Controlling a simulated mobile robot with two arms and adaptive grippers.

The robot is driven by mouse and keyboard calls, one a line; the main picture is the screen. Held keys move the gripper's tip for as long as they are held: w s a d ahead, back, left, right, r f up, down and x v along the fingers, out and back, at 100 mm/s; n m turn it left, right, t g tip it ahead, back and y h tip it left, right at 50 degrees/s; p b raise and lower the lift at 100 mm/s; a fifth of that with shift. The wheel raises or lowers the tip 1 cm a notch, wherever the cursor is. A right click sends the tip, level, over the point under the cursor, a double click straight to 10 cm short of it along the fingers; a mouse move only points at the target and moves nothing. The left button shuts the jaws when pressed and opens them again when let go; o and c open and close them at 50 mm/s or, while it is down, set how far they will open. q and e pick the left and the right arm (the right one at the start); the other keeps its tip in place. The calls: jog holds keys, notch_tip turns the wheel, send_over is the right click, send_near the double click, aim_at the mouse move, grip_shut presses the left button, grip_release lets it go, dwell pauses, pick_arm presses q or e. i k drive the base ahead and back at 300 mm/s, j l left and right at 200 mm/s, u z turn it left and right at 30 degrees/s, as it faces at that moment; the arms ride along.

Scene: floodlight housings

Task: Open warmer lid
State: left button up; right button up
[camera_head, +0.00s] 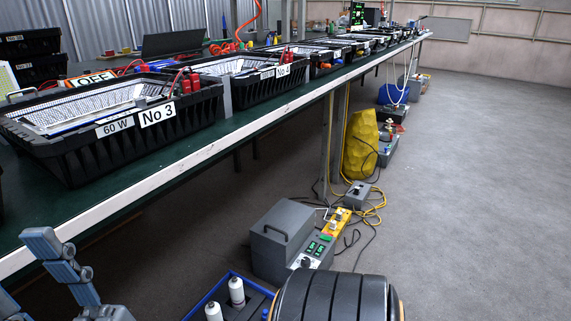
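The warmer appears to be the grey box (285,238) standing on the floor beyond the front of the table, at the lower middle. My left gripper (62,268) shows in part at the lower left, with jointed blue-grey finger segments. It is well apart from the warmer, and whether it is open or shut cannot be told. My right gripper is not in view.
A long green table (215,128) bears several black crates (100,150) with number labels. A blue-rimmed tray (208,297) with white bottles (237,292) lies near the warmer. A dark ribbed cylinder (335,297) fills the bottom middle. Cables and a yellow bag (360,145) lie behind. The right floor is clear.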

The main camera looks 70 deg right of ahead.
aim_at(284, 225)
jog(key=z, duration=1.7)
